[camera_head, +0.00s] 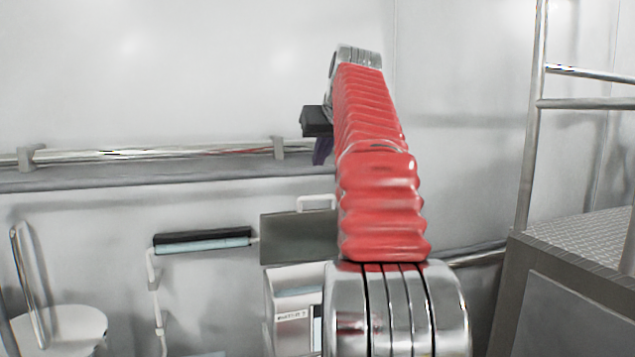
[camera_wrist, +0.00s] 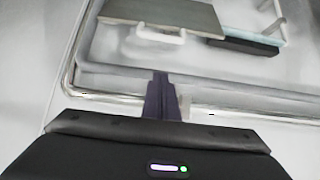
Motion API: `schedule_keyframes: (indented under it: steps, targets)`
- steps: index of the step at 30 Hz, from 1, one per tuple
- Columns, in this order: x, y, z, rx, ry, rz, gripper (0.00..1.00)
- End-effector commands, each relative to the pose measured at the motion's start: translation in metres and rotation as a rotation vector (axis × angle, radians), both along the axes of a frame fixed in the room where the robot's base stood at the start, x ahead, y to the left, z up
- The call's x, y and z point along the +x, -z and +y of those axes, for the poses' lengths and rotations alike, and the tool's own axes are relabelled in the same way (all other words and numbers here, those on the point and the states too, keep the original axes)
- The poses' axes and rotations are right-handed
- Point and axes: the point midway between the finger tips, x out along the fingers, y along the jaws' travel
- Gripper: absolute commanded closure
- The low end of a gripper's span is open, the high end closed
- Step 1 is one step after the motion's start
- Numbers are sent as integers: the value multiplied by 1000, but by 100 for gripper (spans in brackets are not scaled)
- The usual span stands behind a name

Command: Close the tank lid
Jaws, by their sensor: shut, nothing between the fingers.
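A flat grey panel (camera_head: 285,236) with a white handle (camera_head: 316,201) on its top edge stands raised above a white box (camera_head: 290,295); it looks like the tank lid, standing open. My arm hides its right part. In the wrist view the panel (camera_wrist: 170,14) and its white handle (camera_wrist: 160,34) lie beyond my fingertips. My gripper (camera_wrist: 160,76) has its dark purple fingers together, shut and empty, apart from the handle. In the head view my gripper (camera_head: 322,152) is partly hidden behind my red-sleeved arm, above the panel.
A metal rail (camera_head: 150,153) runs along the back wall. A black and pale-blue bar (camera_head: 203,240) on a white frame stands left of the panel. A round white vessel (camera_head: 65,325) is at far left. A platform with railings (camera_head: 585,240) stands at right.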

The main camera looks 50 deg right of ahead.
Motion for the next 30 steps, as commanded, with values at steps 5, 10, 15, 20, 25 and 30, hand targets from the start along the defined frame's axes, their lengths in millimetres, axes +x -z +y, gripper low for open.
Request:
schedule_keyframes:
  steps: [5, 10, 15, 20, 25, 30]
  targets:
    - [7, 8, -4, 2, -1, 1, 100]
    - [22, 23, -11, 3, -1, 3, 100]
    - [39, 40, -21, 3, 0, 2, 100]
    - [53, 54, -29, 2, 1, 2, 100]
    - [66, 67, -36, 1, 0, 3, 100]
    - [58, 69, -33, 0, 1, 0, 100]
